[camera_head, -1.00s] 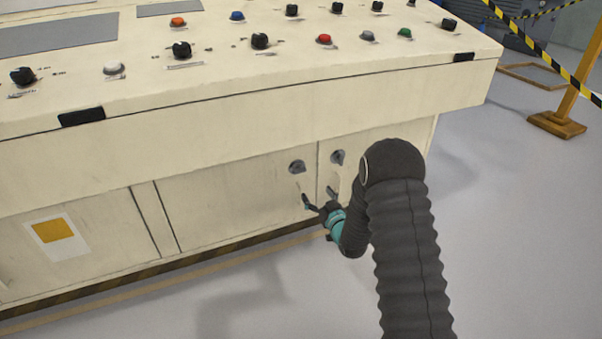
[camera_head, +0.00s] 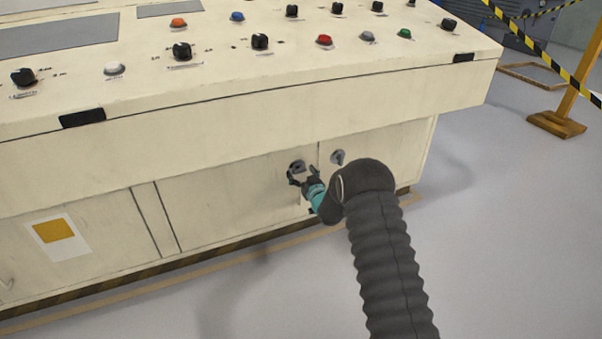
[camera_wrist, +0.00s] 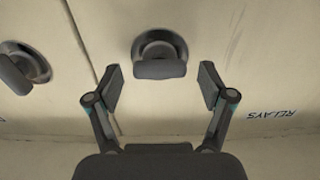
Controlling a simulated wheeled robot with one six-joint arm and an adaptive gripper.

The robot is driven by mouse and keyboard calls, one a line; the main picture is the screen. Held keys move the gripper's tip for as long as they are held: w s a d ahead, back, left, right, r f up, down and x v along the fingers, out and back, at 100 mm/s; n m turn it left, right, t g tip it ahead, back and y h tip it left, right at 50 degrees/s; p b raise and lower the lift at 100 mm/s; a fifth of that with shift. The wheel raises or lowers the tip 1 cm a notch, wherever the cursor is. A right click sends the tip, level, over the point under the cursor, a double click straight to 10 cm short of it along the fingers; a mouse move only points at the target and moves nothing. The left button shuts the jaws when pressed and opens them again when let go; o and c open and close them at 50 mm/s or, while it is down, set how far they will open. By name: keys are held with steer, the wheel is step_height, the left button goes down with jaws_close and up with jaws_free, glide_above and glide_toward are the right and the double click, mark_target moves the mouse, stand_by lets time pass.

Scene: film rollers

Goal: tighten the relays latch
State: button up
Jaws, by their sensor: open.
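The relays latch is a dark round latch with a raised flat handle. It sits on the left cabinet door, beside the door seam, in the head view (camera_head: 297,166) and at top centre of the wrist view (camera_wrist: 160,68). In the wrist view the handle lies crosswise. My gripper (camera_wrist: 160,84) is open, one finger to each side of the handle, with a gap on both sides. In the head view my gripper (camera_head: 301,178) is at the latch and partly covers it. The "RELAYS" label (camera_wrist: 272,113) appears upside down at right in the wrist view.
A second, similar latch (camera_head: 338,157) is on the door to the right, also at left in the wrist view (camera_wrist: 25,66). The console top (camera_head: 250,85) overhangs the doors. A post with striped tape (camera_head: 575,90) stands at right; the floor in front is clear.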

steer(key=shift+w, duration=0.15)
steer(key=c, duration=1.2)
steer(key=shift+o, duration=0.2)
